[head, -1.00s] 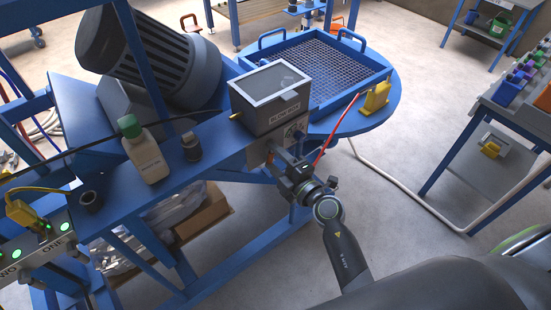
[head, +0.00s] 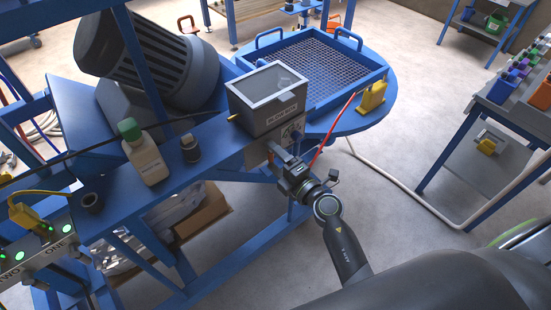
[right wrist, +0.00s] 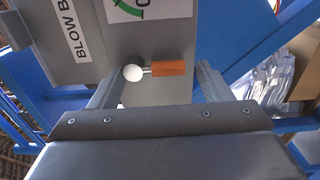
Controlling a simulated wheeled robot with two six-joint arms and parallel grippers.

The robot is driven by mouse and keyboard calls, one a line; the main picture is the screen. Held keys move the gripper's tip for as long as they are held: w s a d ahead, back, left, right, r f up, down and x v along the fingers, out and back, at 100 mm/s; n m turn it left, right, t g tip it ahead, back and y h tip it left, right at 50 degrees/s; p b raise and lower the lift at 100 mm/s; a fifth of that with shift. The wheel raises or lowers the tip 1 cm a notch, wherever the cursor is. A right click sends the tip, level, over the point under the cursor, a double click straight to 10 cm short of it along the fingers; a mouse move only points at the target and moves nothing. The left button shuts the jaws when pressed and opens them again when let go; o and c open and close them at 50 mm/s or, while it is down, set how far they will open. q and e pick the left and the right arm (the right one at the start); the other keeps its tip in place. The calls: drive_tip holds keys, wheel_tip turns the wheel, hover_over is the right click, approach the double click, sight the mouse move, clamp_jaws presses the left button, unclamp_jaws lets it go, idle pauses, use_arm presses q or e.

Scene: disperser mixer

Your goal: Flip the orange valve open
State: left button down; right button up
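The orange valve handle (right wrist: 168,69) shows in the right wrist view, lying sideways with a white round knob (right wrist: 133,73) at its left end. It is on the grey face below the blow box label. My right gripper (right wrist: 156,82) is open, with one finger on each side of the handle and gaps visible. In the head view my right gripper (head: 284,159) is at the front of the grey blow box (head: 272,115), and I cannot make out the valve clearly there. My left gripper is not in view.
A blue mesh tray (head: 258,64) stands behind the blow box. A red hose (head: 323,143) runs close to the right gripper.

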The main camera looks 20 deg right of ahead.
drive_tip(key=b+v, duration=0.3)
drive_tip(key=v, duration=1.4)
drive_tip(key=shift+s+b, duration=0.2)
drive_tip(key=shift+b, duration=0.2)
drive_tip(key=shift+d, duration=0.1)
drive_tip(key=s+d+f+m+g+h, duration=0.1)
drive_tip(key=d+f+m+g+h, duration=0.2)
drive_tip(key=f, duration=0.7)
drive_tip(key=s+d+f+m+h, duration=0.1)
drive_tip(key=d+f+m+h, duration=0.15)
drive_tip(key=f+m, duration=0.5)
drive_tip(key=s+d+f+m+g+h, duration=0.1)
drive_tip(key=d+f+m+g, duration=0.15)
drive_tip(key=f, duration=0.85)
drive_tip(key=s+f+m+g, duration=0.9)
drive_tip(key=s+f, duration=1.2)
drive_tip(key=s, duration=0.4)
drive_tip(key=shift+s+m+g+h, duration=0.15)
drive_tip(key=shift+m+g+h, duration=0.25)
drive_tip(key=shift+g, duration=0.25)
